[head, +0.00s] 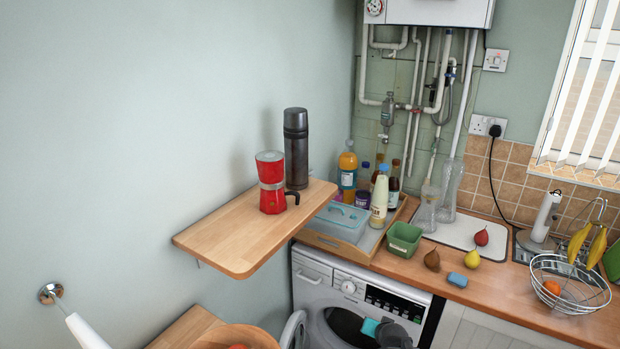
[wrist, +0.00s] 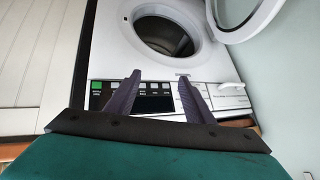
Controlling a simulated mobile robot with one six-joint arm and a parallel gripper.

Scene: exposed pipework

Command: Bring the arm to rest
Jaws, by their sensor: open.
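My gripper (wrist: 157,88) shows in the wrist view with its two dark fingers spread apart and nothing between them. Beyond the fingers is the front of the washing machine (wrist: 215,65), upside down in this view, with its round door (wrist: 245,12) swung open. In the head view the washing machine (head: 318,285) stands under the worktop. A teal and dark grey shape in front of it at the bottom edge looks like part of my arm; the fingers cannot be made out there.
A wooden wall shelf (head: 225,238) carries a red moka pot (head: 271,185) and a dark flask (head: 296,150). The worktop (head: 500,290) holds a tray of bottles, a green tub (head: 404,239), fruit and a wire basket (head: 570,290). A wooden bowl (head: 235,338) is low in front.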

